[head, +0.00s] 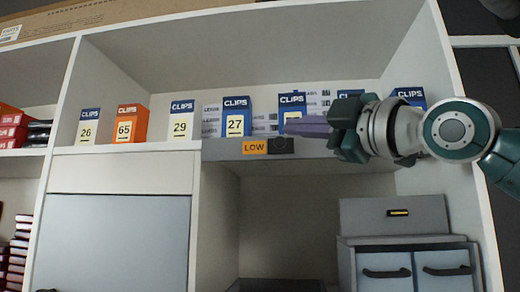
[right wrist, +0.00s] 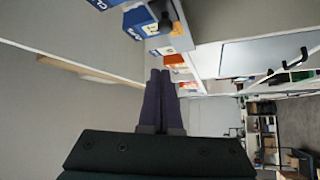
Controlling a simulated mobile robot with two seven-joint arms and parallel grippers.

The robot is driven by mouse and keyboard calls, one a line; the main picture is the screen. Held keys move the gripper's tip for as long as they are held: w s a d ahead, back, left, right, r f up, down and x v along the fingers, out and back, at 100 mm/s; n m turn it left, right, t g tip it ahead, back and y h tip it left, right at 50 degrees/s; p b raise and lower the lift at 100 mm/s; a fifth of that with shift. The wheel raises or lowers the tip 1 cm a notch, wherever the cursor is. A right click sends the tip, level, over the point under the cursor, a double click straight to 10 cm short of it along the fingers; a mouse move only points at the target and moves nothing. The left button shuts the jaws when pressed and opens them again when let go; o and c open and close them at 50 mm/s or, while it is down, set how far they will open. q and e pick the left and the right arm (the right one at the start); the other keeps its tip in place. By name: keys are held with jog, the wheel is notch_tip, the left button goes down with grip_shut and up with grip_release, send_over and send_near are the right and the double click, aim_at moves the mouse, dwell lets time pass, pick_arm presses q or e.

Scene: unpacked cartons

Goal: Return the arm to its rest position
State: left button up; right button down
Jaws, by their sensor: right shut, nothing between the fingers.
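My right gripper (head: 290,126) reaches in from the right in the head view, in front of the shelf of clip boxes. Its purple fingers are shut together with nothing between them, and they point left. They also show shut in the right wrist view (right wrist: 161,90). The arm and gripper partly cover the blue CLIPS box (head: 292,101) and the boxes to its right. My left gripper is not in view.
Along the shelf stand CLIPS boxes marked 26 (head: 88,125), 65 (head: 130,122), 29 (head: 181,120) and 27 (head: 236,117). A yellow LOW label (head: 254,147) sits on the shelf edge. Below are an open bay and a grey drawer cabinet (head: 395,215).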

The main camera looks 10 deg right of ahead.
jog(key=s+a+f+m+g+h, duration=0.1)
jog(key=s+f+m+g+h, duration=0.3)
jog(key=f, duration=1.2)
jog(key=s+a+f+m+g+h, duration=0.1)
jog(key=s+f+m+g, duration=0.3)
jog(key=f, duration=1.1)
jog(key=s+d+f+m+g+h, duration=0.1)
jog(key=s+d+f+m+g, duration=0.1)
jog(key=s+f, duration=0.3)
jog(key=s+d+f+m+g+h, duration=0.2)
jog(key=s+f+m, duration=0.2)
jog(key=s, duration=0.7)
jog(key=s+d+f+m+g+h, duration=0.1)
jog(key=s+d+f+m+g, duration=0.1)
jog(key=s+f, duration=0.4)
jog(key=s+m+g, duration=0.1)
jog(key=s, duration=0.1)
jog(key=shift+s+h, duration=0.4)
jog(key=shift+d, duration=0.1)
